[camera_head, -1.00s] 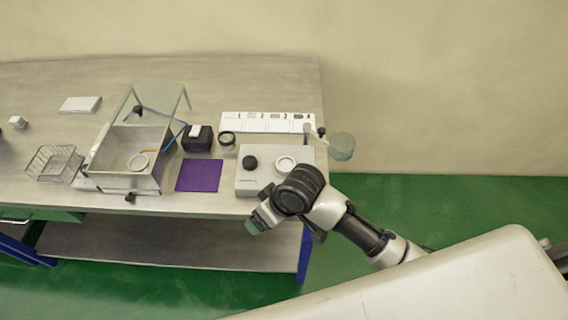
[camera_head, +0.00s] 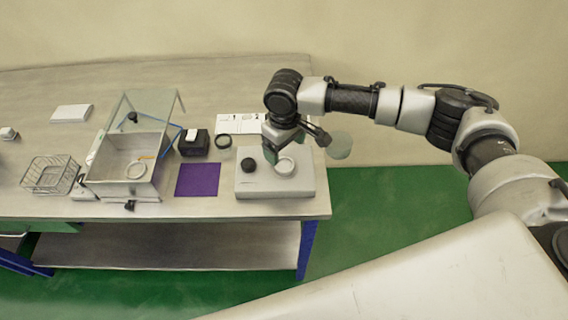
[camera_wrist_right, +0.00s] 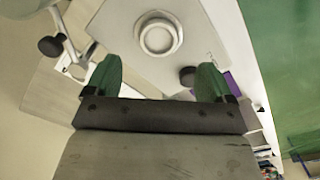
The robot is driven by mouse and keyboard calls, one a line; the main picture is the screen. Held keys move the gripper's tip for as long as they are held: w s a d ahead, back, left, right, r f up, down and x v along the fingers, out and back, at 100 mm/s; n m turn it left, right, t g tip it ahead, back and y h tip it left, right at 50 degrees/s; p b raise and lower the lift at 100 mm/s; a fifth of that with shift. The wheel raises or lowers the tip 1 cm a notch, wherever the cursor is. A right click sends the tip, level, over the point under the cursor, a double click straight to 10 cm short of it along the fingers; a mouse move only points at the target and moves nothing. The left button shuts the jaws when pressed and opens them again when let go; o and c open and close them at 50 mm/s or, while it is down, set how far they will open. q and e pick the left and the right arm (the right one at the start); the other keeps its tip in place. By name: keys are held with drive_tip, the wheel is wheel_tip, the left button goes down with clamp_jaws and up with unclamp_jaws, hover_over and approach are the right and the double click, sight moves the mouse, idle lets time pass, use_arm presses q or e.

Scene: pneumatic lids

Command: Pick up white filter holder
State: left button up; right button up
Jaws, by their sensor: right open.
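A round white ring-shaped piece, which looks like the white filter holder (camera_head: 286,167), sits on top of the grey-white box device (camera_head: 275,187) near the table's right end. In the right wrist view the white filter holder (camera_wrist_right: 158,38) is round with a raised rim, lying ahead of the fingers. My right gripper (camera_head: 271,152) is above the device, beside and behind the holder. In the wrist view its green fingertips (camera_wrist_right: 158,78) are spread apart with nothing between them. My left gripper is not in view.
A black knob (camera_head: 248,163) is on the device left of the holder. A purple mat (camera_head: 198,180), a black block (camera_head: 193,146) and an open metal box (camera_head: 110,183) holding another white ring (camera_head: 136,170) stand to the left. A glass disc (camera_head: 340,145) is at the right.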

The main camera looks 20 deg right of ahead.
sight(284, 165)
drive_tip(key=shift+f, duration=0.95)
wheel_tip(284, 165, down, 5)
drive_tip(key=shift+w+r+p, duration=0.1)
drive_tip(key=shift+w+p, duration=0.05)
drive_tip(key=shift+p, duration=1)
drive_tip(key=shift+f, duration=0.3)
drive_tip(key=c, duration=1.1)
